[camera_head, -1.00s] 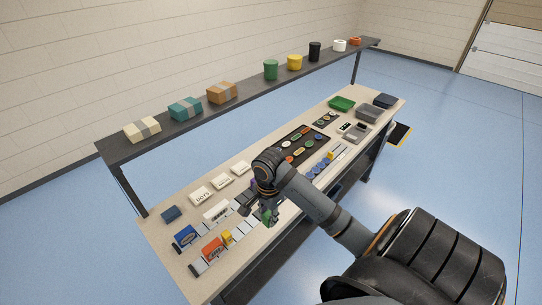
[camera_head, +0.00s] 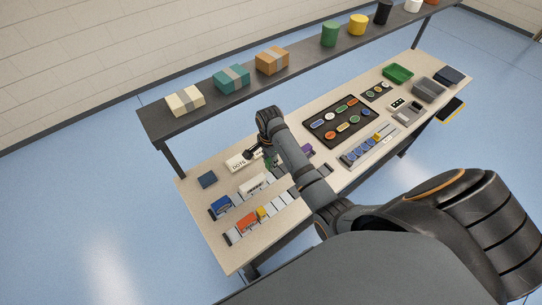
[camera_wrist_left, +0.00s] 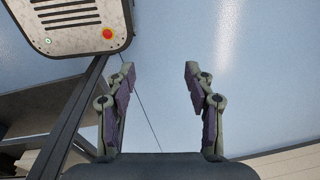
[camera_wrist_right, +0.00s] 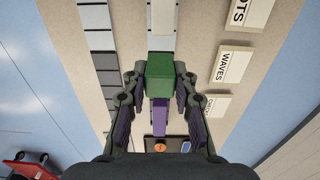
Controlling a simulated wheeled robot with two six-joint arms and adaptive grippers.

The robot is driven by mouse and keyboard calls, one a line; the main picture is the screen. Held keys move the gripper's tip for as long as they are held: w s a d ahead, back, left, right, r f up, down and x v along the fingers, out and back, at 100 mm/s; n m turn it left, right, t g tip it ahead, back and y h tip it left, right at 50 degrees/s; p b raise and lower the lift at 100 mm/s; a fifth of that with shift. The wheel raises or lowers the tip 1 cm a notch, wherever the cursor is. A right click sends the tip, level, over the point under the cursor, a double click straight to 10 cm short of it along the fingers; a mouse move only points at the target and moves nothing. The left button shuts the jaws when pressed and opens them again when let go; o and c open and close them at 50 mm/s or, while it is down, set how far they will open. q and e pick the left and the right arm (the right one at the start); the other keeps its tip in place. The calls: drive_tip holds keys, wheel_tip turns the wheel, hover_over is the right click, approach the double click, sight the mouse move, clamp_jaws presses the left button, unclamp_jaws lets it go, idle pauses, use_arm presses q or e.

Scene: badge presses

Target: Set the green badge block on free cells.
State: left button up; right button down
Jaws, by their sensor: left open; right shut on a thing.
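The green badge block (camera_wrist_right: 159,68) is between the fingers of my right gripper (camera_wrist_right: 158,80) in the right wrist view. The gripper is shut on it. In the head view my right gripper (camera_head: 269,160) is over the left part of the bench, by the DOTS card, and hides most of the block. Below the block in the right wrist view runs a strip of pale cells (camera_wrist_right: 162,18); whether the block touches it I cannot tell. A second strip of grey cells (camera_wrist_right: 100,40) lies to its left. My left gripper (camera_wrist_left: 158,75) is open and empty in the left wrist view.
A purple block (camera_head: 307,150) stands right of my right gripper. The strips also carry a blue block (camera_head: 220,206), a white block (camera_head: 253,184) and an orange block (camera_head: 247,222). A DOTS card (camera_head: 238,162) and a dark tray (camera_head: 312,125) with badges are near. A shelf (camera_head: 210,108) overhangs the back.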

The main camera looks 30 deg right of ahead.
drive_tip(key=f+b, duration=0.2)
drive_tip(key=f, duration=0.3)
drive_tip(key=shift+w+f, duration=0.2)
drive_tip(key=shift+f, duration=0.4)
drive_tip(key=shift+f+b, duration=0.5)
drive_tip(key=shift+f, duration=0.1)
use_arm(q)
drive_tip(key=w+f, duration=0.2)
drive_tip(key=f, duration=0.1)
drive_tip(key=shift+w, duration=0.15)
drive_tip(key=shift+w+r, duration=0.1)
drive_tip(key=shift+w, duration=0.15)
drive_tip(key=shift+w, duration=0.1)
use_arm(e)
drive_tip(key=shift+f, duration=0.2)
drive_tip(key=c, duration=1)
unclamp_jaws()
